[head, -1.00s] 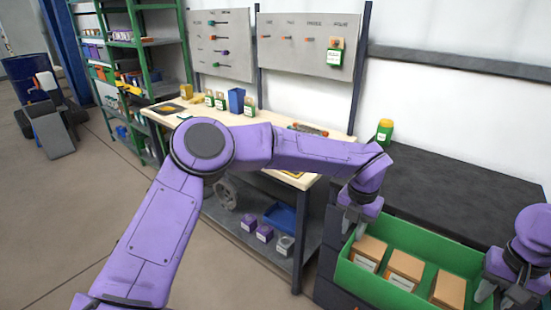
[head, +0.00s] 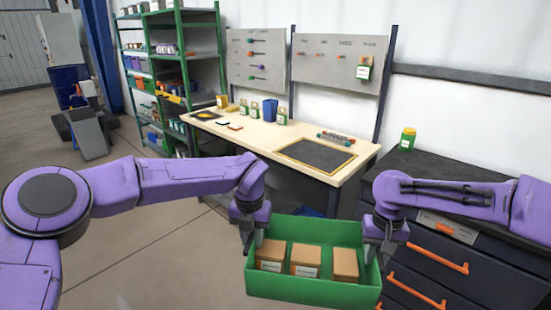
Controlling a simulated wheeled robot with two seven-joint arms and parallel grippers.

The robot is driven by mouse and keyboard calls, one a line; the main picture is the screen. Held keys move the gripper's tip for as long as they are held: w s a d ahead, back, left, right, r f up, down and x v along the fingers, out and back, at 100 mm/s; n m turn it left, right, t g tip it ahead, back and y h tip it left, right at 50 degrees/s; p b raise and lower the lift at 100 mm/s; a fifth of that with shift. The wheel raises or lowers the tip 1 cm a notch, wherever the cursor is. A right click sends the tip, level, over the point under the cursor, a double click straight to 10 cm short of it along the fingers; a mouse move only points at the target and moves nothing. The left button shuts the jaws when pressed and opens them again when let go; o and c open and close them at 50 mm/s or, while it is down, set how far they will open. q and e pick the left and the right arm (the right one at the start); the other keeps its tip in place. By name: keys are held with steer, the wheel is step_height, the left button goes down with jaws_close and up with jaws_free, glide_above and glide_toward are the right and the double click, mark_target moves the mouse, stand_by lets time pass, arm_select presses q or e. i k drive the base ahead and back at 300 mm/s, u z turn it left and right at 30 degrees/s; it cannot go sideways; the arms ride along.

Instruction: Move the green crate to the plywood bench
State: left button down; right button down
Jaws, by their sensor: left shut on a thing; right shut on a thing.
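The green crate (head: 312,290) hangs in the air between my two grippers, in front of the bench and the dark drawer cabinet. Three brown cartons with white labels stand in a row inside it, one of them the middle carton (head: 305,258). My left gripper (head: 251,240) is shut on the crate's left end wall. My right gripper (head: 379,250) is shut on its right end wall. The fingertips are partly hidden by the crate walls. The plywood bench (head: 247,135) stands behind the crate, with a dark mat with a yellow border (head: 317,155) on its right part.
On the bench are a blue bin (head: 270,110), several small labelled jars and a rack of small items (head: 336,137) at the back. The drawer cabinet (head: 440,262) with orange handles stands at right, a green jar (head: 407,139) on top. Green shelving (head: 180,60) stands left.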

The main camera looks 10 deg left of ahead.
mark_target(316, 154)
steer(key=u, duration=0.5)
steer(key=i, duration=0.55)
steer(key=u, duration=0.7)
steer(key=i, duration=1.25)
steer(key=z, duration=0.35)
steer(key=i, duration=0.75)
steer(key=z, duration=1.3)
steer(key=i, duration=0.55)
steer(key=z, duration=0.6)
